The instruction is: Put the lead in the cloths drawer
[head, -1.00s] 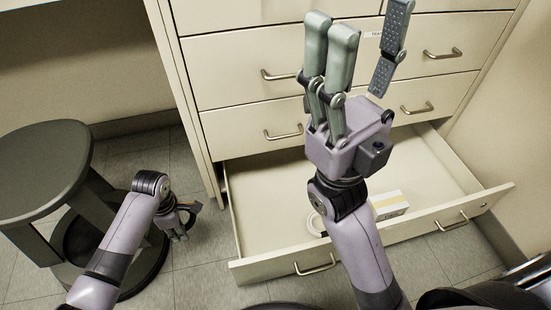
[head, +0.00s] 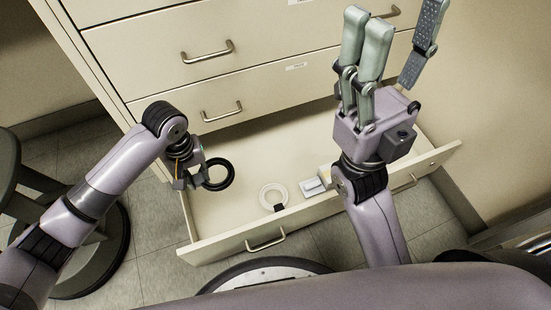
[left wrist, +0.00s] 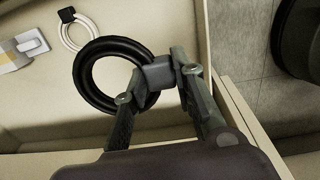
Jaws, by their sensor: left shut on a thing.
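The lead is a black coiled ring (head: 219,174) with a grey tie block, also in the left wrist view (left wrist: 83,84). My left gripper (head: 191,176) is shut on it at the block, as the left wrist view shows (left wrist: 161,80). It holds the lead over the left part of the open bottom drawer (head: 222,247). I cannot tell its exact height above the drawer floor. My right gripper (head: 393,60) is open and empty, with fingers pointing up in front of the cabinet.
In the drawer lie a white coil (head: 272,196) with a black tie, a small white item (head: 312,186) and a partly hidden pale box (head: 325,173). Closed drawers (head: 190,75) rise above. A dark stool (head: 8,170) stands at left. The drawer floor behind the coil is clear.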

